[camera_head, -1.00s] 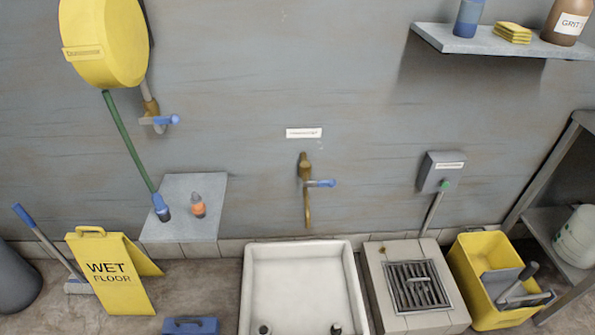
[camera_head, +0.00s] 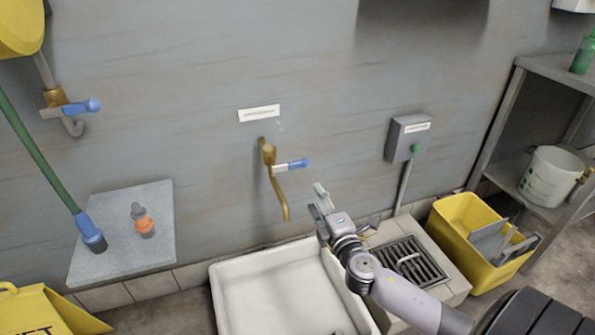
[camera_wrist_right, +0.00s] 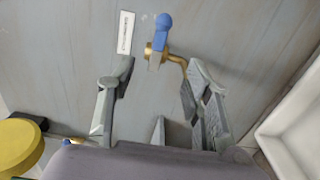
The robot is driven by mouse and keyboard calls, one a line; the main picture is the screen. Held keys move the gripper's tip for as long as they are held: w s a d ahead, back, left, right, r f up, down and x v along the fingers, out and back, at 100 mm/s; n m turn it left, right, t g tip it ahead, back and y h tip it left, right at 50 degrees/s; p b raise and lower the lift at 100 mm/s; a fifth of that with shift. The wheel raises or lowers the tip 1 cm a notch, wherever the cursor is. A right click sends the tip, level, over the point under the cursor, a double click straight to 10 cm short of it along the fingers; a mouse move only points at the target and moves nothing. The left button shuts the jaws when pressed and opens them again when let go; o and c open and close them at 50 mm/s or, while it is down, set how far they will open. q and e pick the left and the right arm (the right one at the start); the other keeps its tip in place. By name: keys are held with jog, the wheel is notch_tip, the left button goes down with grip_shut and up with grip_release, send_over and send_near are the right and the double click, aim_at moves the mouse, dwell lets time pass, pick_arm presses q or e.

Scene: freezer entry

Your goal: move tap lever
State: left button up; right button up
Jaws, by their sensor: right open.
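The brass tap (camera_head: 268,155) sticks out of the wall over the sink, with its spout bent downward. Its lever (camera_head: 299,164) has a blue tip and points right in the head view. In the wrist view the blue lever (camera_wrist_right: 164,24) shows beyond the fingertips, in line with the gap between them. My right gripper (camera_head: 328,205) is open and empty, below and to the right of the lever, apart from it. Its two spread fingers also show in the wrist view (camera_wrist_right: 160,78). My left gripper is not in view.
A white sink (camera_head: 270,290) lies below the tap. A second tap with a blue lever (camera_head: 93,105) and a green hose (camera_head: 38,155) are at left. A grey control box (camera_head: 408,137) is on the wall at right. A yellow bucket (camera_head: 455,235) stands below right.

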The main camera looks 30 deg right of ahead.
send_near(299, 166)
jog(key=a+x, duration=0.1)
jog(key=x, duration=0.6)
jog(key=b+x, duration=0.1)
jog(key=x, duration=0.2)
jog(key=shift+d, duration=0.4)
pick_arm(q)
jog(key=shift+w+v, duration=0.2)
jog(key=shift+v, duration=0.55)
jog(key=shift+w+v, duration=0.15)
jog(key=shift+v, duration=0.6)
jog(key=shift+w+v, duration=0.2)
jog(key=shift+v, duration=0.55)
pick_arm(e)
jog(key=shift+w+d, duration=0.1)
jog(key=shift+w, duration=0.35)
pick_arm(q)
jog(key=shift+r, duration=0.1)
pick_arm(e)
jog(key=shift+c, duration=0.5)
grip_shut()
